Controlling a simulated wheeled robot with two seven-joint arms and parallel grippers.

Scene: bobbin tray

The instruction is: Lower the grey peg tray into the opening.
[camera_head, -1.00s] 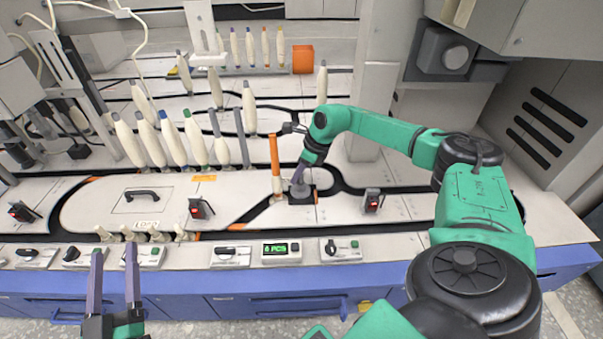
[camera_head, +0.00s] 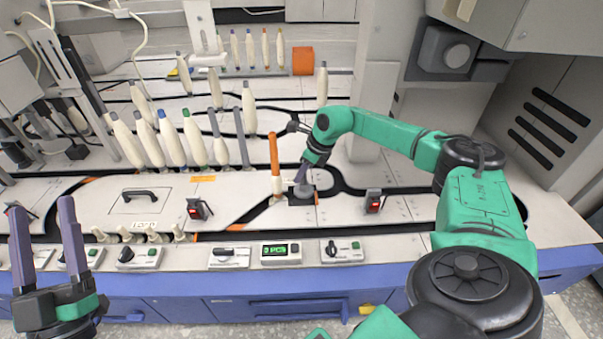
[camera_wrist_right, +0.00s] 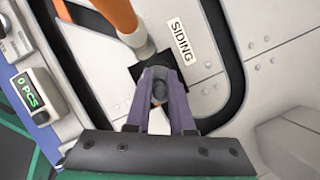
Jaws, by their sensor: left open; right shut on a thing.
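The grey peg tray (camera_head: 303,190) is a small round grey disc at the dark square opening (camera_head: 301,201). I cannot tell whether it sits in the opening or just above it. My right gripper (camera_head: 302,178) reaches down from the right and is shut on the tray's peg. In the right wrist view the dark peg (camera_wrist_right: 159,90) shows between the purple fingers, with the black opening (camera_wrist_right: 146,72) partly hidden beneath. My left gripper (camera_head: 42,206) is open and empty at the lower left, in front of the bench.
An orange-topped bobbin (camera_head: 275,165) stands close on the left of the opening. A red-and-black switch (camera_head: 373,200) stands to the right. Several pale bobbins (camera_head: 170,142) stand at the back left. Control boxes (camera_head: 281,252) line the front edge.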

